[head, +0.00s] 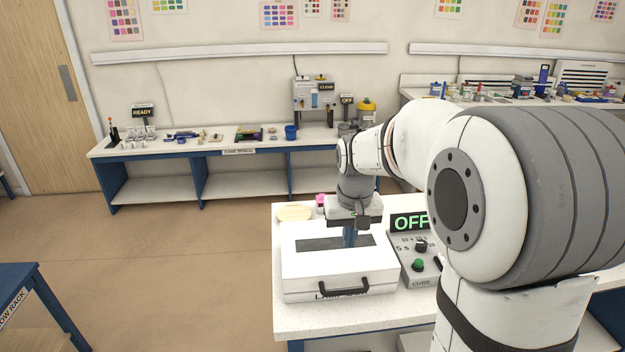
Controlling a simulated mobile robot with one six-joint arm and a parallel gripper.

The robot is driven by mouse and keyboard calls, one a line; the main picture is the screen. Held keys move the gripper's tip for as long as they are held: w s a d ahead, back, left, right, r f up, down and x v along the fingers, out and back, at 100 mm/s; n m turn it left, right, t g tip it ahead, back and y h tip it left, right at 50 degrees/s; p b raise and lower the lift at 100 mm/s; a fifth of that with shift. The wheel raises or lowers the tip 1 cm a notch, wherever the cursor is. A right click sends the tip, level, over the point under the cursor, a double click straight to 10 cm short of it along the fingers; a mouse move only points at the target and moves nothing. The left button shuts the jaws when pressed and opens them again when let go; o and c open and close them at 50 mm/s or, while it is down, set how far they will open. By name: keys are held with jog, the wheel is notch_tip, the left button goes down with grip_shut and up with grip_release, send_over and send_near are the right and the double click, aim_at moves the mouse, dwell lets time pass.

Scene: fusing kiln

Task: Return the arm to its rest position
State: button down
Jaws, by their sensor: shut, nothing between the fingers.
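My gripper (350,237) points down over the white kiln box (340,272) on the near table. Its fingers are together and empty, at the dark strip (322,243) on the box's closed lid. I cannot tell whether the fingertips touch the lid. My arm reaches in from the right, bent, and hides part of the table and the back wall.
A long bench (235,148) stands at the back. Open floor (170,265) is at left.

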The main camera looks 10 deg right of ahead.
jog(key=s+r+t, duration=0.1)
jog(key=s+t, duration=0.1)
jog(key=s, duration=1.8)
jog(key=shift+s+r, duration=0.35)
